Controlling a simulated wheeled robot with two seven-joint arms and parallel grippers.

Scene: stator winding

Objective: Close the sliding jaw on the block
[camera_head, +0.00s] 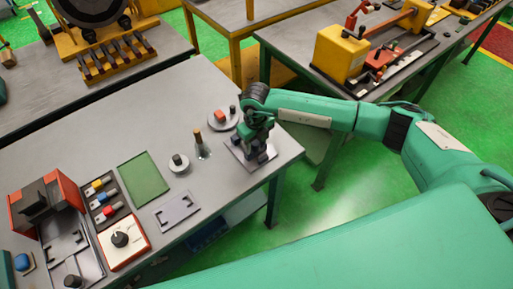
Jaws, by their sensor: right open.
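My right gripper (258,152) reaches down over a flat grey plate (236,150) near the table's right edge. It is open, but its fingers are small and dark here. The gripper hides most of what stands on the plate, so I cannot make out the sliding jaw or the block there, nor whether anything touches. A small red block (220,116) sits on a round grey dish just behind and left of the gripper. My left gripper is not in view.
A small upright post (198,143), a round grey base with a knob (179,163), a green mat (143,179) and a plate with dark brackets (178,210) lie to the left. A red-and-white dial box (124,240) stands farther left. Bare table lies behind the mat.

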